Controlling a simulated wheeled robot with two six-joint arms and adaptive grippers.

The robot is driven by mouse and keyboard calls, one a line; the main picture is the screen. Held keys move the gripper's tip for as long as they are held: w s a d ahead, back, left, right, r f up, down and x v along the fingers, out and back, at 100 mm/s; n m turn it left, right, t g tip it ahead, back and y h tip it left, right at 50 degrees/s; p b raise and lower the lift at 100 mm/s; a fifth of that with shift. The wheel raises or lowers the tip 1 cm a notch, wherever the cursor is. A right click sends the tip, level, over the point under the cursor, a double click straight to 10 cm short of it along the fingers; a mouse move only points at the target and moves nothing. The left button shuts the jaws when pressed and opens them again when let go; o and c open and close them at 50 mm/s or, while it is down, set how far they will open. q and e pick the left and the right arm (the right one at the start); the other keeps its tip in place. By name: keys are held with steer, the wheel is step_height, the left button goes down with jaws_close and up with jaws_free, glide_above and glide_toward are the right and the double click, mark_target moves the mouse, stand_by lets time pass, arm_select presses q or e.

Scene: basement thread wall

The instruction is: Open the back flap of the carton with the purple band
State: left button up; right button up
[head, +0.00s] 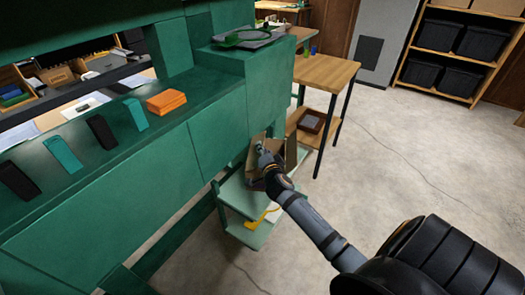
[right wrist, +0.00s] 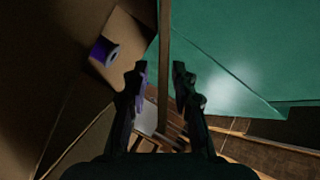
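The carton (head: 268,181) is a brown box on a pale green cart in the head view, mostly hidden behind my right gripper. A raised brown flap (head: 291,152) stands at its right side. My right gripper (head: 261,154) is at the carton's top. In the right wrist view, its two fingers (right wrist: 160,82) are apart, with a thin brown cardboard panel (right wrist: 164,45) seen edge-on between them. I cannot tell whether either finger touches it. A purple roll-like thing (right wrist: 104,51) shows against brown cardboard at left. My left gripper is out of view.
The green cart (head: 240,195) stands against a green cabinet wall (head: 223,125), close on the left. A wooden table (head: 325,72) with black legs is just behind. An orange stack (head: 166,102) lies on the green ledge. The concrete floor at right is mostly clear.

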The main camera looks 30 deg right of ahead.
steer(key=shift+c, duration=0.5)
jaws_close()
steer(key=shift+r, duration=0.1)
